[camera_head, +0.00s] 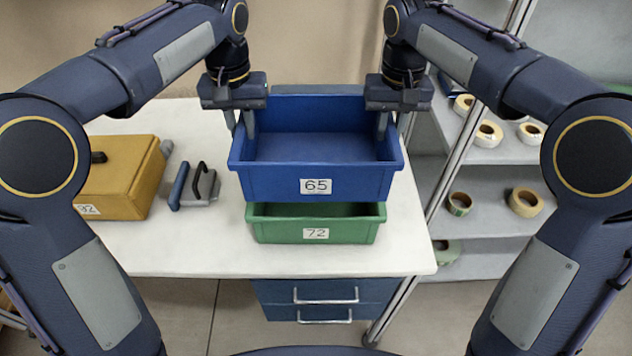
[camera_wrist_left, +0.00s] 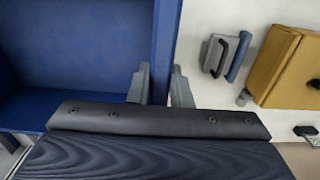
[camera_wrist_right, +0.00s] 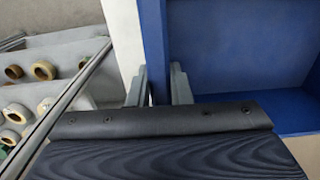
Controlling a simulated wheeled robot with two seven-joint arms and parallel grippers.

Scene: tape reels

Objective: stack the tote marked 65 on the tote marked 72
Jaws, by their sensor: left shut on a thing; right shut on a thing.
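The blue tote marked 65 (camera_head: 345,184) is empty and level, and stands over the green tote marked 72 (camera_head: 268,230) on the white table. Most of the green tote is hidden; its front and part of its dark inside show below the blue one. I cannot tell whether the two touch. My left gripper (camera_head: 243,122) is shut on the blue tote's left wall, which also shows between its fingers in the left wrist view (camera_wrist_left: 165,50). My right gripper (camera_head: 388,122) is shut on the right wall, seen in the right wrist view (camera_wrist_right: 155,45).
A yellow case (camera_head: 125,180) and a grey tool with a black handle (camera_head: 203,186) lie on the white table (camera_head: 180,245) to the left. A shelf rack (camera_head: 480,200) with several tape reels stands at the right. Blue drawers (camera_head: 310,291) are below the table.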

